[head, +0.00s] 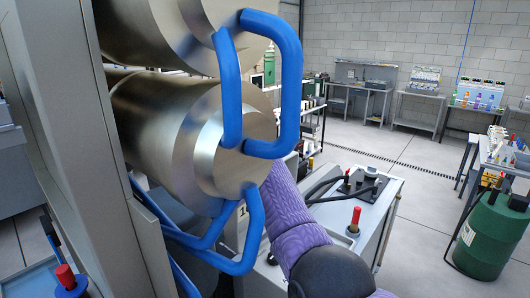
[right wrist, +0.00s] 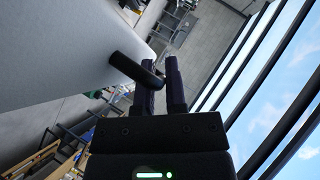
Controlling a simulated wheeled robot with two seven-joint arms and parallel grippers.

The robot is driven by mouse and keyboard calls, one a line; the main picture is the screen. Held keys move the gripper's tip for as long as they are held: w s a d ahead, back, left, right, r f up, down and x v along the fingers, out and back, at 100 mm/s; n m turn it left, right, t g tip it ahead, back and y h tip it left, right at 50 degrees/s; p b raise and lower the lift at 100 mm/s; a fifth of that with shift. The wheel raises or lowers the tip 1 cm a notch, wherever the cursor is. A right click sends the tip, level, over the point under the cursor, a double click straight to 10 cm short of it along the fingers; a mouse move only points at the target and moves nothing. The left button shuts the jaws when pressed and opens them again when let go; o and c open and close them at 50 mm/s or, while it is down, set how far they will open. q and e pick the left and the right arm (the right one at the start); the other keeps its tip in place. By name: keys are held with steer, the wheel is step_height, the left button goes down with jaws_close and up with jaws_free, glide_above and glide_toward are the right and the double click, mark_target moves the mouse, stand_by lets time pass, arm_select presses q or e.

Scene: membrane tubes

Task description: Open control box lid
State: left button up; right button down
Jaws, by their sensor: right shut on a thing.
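In the right wrist view, my right gripper (right wrist: 161,85) has its two dark fingers closed around the end of a short black handle (right wrist: 130,67). The handle sticks out from a large smooth pale grey panel (right wrist: 50,45), which looks like the control box lid or a wall of the box. In the head view my right arm, in a purple sleeve, reaches away behind the steel tubes (head: 195,130), which hide its forearm and gripper. The control box cannot be made out in the head view. My left gripper is not in view.
Bent blue pipes (head: 290,80) join the steel tube ends close in front. A grey post (head: 85,130) stands at the left. A grey cabinet (head: 382,200) with a red-topped knob (head: 355,217) stands beyond my arm. A green drum (head: 485,240) is at right; the floor between is clear.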

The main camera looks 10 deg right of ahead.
steer(key=shift+f, duration=0.1)
stand_by(0.3)
steer(key=c, duration=0.7)
jaws_free()
steer(key=shift+f, duration=0.1)
